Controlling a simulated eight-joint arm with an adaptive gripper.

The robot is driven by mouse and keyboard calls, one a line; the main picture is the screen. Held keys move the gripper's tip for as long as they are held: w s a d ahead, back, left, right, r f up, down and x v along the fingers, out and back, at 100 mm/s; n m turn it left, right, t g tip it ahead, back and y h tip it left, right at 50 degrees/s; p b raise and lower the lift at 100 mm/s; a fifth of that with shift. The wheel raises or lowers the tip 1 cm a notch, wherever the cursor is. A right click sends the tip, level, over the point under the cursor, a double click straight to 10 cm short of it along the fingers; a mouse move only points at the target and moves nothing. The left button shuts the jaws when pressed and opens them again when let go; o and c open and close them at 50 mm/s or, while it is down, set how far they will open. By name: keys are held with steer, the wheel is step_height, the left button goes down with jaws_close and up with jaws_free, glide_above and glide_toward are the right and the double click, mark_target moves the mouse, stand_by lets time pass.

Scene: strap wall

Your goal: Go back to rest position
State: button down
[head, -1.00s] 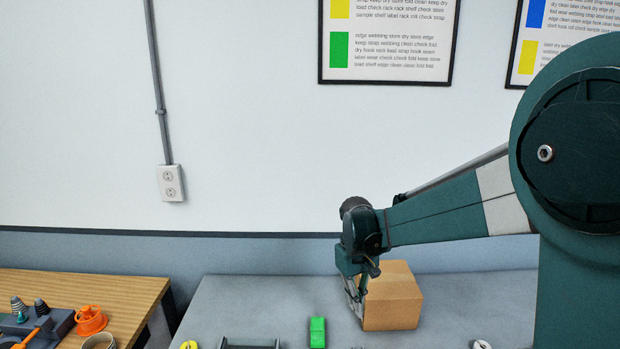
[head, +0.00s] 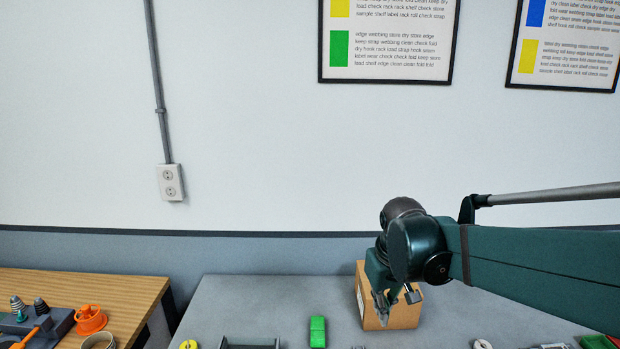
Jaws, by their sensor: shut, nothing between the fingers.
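My gripper (head: 382,312) hangs from the end of my arm at the right of the head view. It is shut and holds nothing. It points down in front of a brown cardboard box (head: 369,318) on the grey table (head: 255,302). My wrist and gripper hide much of the box. I cannot tell whether the gripper touches it.
A green block (head: 318,331), a grey bracket (head: 250,342) and a yellow ring (head: 188,345) lie near the table's front edge. A wooden bench (head: 75,283) with an orange part (head: 90,318) stands at the left. The table's left back is clear.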

steer(key=s+d+m+t, duration=0.1)
steer(key=s+d+t, duration=0.1)
steer(key=s, duration=0.6)
steer(key=s+d+m+t, duration=0.1)
steer(key=s+t, duration=0.1)
steer(key=s, duration=0.7)
steer(key=shift+s+d+m+t+b, duration=0.25)
steer(key=shift+d+m+t+b, duration=0.1)
steer(key=shift+d+m+t, duration=0.05)
steer(key=c, duration=3.2)
jaws_free()
